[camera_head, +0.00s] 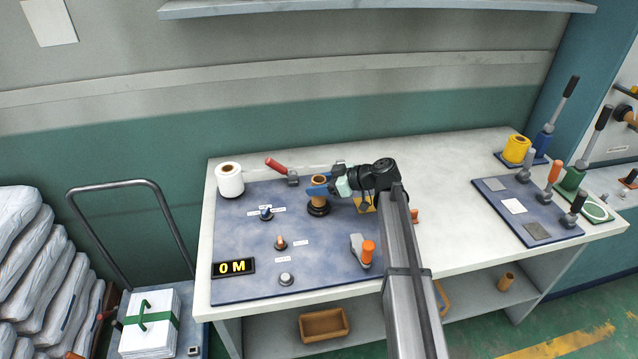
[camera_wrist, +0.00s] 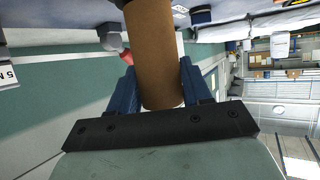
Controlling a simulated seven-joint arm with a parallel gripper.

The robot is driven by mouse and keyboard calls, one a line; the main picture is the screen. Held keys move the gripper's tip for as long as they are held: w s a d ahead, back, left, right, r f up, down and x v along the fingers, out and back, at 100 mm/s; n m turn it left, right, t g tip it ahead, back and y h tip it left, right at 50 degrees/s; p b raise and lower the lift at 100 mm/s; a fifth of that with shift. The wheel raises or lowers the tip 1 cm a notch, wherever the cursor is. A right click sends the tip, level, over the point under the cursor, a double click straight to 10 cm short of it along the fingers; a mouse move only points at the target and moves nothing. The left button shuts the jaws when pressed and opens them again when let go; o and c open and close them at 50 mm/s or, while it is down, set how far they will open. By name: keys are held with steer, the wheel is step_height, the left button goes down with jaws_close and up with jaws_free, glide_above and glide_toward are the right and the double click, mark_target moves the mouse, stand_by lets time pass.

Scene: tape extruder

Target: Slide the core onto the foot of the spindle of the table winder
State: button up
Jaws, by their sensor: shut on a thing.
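The brown cardboard core (camera_head: 319,181) stands upright at the black foot of the spindle (camera_head: 318,209) on the table winder's blue board (camera_head: 235,215). My gripper (camera_head: 321,190) reaches in from the right, with its blue fingers shut on the core. In the wrist view the core (camera_wrist: 153,55) lies between the two blue fingers (camera_wrist: 158,72). The core's far end meets the picture's top edge near a dark part. The spindle's shaft is hidden, and I cannot tell whether the core touches the foot.
Small knobs and a "0 M" display (camera_head: 233,267) sit in front. An orange-handled part (camera_head: 367,252) is at front right.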

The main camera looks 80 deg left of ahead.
steer(key=shift+f, duration=0.1)
steer(key=o, duration=1.4)
steer(key=shift+w, duration=0.1)
steer(key=v, duration=1.3)
steer(key=shift+w+d, duration=0.25)
